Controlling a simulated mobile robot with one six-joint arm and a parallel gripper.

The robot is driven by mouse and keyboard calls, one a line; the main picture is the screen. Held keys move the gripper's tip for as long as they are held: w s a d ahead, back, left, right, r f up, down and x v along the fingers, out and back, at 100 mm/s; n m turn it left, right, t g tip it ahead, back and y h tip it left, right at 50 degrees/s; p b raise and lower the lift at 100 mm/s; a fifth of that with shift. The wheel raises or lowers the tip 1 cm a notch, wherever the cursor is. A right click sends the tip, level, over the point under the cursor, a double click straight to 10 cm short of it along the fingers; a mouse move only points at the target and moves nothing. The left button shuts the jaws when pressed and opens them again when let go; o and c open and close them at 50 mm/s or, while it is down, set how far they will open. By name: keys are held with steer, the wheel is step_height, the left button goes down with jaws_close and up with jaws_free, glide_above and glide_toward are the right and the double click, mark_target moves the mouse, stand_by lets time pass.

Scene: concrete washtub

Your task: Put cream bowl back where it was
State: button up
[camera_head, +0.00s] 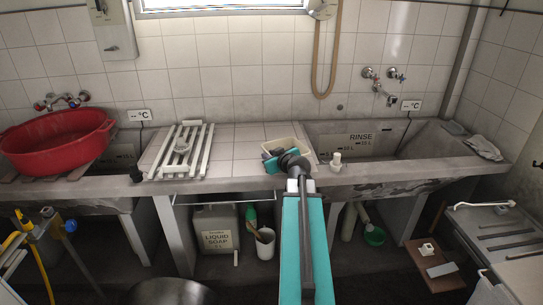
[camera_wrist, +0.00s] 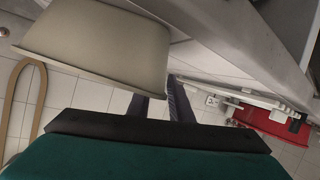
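The cream bowl (camera_head: 300,151) shows in the head view at the middle of the counter, partly behind my gripper (camera_head: 281,162). In the wrist view the cream bowl (camera_wrist: 100,45) is large and close at the upper left, its rim against the dark fingers of my gripper (camera_wrist: 166,105). The fingers are close together, with the rim's edge between them, and appear shut on it. The bowl hides part of one finger. I cannot tell whether the bowl's base touches the counter.
A white slatted rack (camera_head: 182,150) lies left of the bowl. A red basin (camera_head: 58,142) stands farther left. Tiled counter (camera_head: 240,151) is clear between rack and bowl. A hose (camera_head: 317,75) hangs on the wall.

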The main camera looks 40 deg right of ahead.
steer(key=shift+r, duration=0.2)
stand_by(0.3)
steer(key=shift+s+a, duration=0.1)
steer(key=shift+s, duration=0.15)
steer(key=v, duration=0.5)
steer(key=shift+s, duration=0.1)
steer(key=shift+b, duration=0.75)
steer(key=shift+b, duration=0.3)
steer(key=b, duration=0.7)
steer(key=shift+s+r+b, duration=0.3)
steer(key=shift+b, duration=0.1)
steer(key=b+v, duration=0.2)
steer(key=b, duration=0.7)
steer(key=shift+s+a+f, duration=0.1)
steer(key=shift+a, duration=0.1)
steer(key=shift+s+b, duration=0.1)
steer(key=shift+b, duration=0.35)
